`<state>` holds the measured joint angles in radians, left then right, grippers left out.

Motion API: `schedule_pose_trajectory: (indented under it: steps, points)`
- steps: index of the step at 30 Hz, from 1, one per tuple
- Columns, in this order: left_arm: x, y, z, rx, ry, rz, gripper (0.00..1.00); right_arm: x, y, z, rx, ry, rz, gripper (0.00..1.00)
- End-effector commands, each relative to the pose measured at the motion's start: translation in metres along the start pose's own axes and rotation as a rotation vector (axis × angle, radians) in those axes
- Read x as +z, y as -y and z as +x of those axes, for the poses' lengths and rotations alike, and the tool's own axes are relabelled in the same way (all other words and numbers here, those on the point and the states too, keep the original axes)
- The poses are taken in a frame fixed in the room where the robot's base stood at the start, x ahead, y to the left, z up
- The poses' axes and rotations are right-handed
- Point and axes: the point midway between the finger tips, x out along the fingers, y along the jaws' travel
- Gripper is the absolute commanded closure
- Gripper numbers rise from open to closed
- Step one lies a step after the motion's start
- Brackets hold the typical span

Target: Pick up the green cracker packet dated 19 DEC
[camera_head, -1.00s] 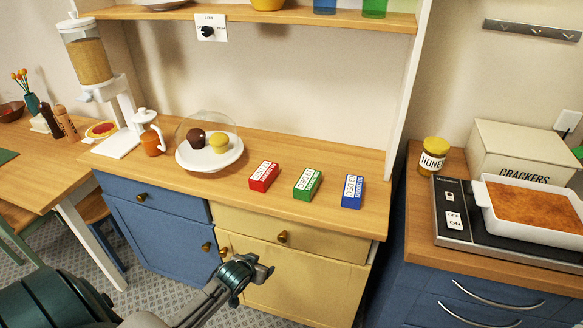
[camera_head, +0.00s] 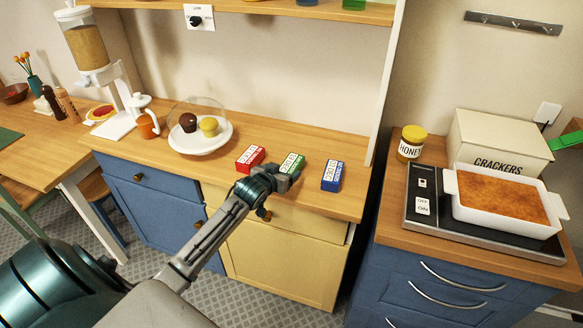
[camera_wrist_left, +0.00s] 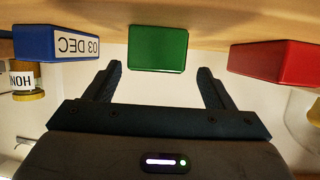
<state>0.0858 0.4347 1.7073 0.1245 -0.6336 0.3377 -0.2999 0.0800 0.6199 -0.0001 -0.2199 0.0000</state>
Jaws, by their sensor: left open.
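The green cracker packet (camera_head: 291,163) lies on the wooden counter between a red packet (camera_head: 250,158) and a blue packet (camera_head: 332,175). Its label is too small to read in the head view. My left gripper (camera_head: 284,182) is open at the near side of the green packet. In the left wrist view the green packet (camera_wrist_left: 158,48) shows a plain end, centred just beyond the two fingertips (camera_wrist_left: 159,70) and not held. There the blue packet (camera_wrist_left: 60,45), marked 03 DEC, is at the left and the red packet (camera_wrist_left: 275,62) at the right. My right gripper is not in view.
A plate (camera_head: 210,142) with two muffins under a clear dome stands left of the packets. A honey jar (camera_head: 411,143), a CRACKERS box (camera_head: 500,142) and a baking dish (camera_head: 550,209) are on the right counter. A shelf (camera_head: 300,8) hangs above.

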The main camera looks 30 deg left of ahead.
Motion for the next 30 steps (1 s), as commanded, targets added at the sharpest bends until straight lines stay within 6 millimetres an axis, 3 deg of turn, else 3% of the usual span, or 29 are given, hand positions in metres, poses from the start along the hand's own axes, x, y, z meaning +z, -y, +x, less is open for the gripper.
schedule_pose_trajectory:
  steps: [12,22,30]
  points:
    - [-0.001,-0.007,0.045,0.0,0.002,-0.002,0.24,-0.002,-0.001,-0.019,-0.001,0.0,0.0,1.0]
    - [0.0,-0.007,0.051,0.001,0.0,0.0,0.24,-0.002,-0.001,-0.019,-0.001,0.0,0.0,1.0]
    - [0.0,-0.007,0.051,0.0,0.0,0.0,0.75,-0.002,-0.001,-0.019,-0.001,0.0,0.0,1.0]
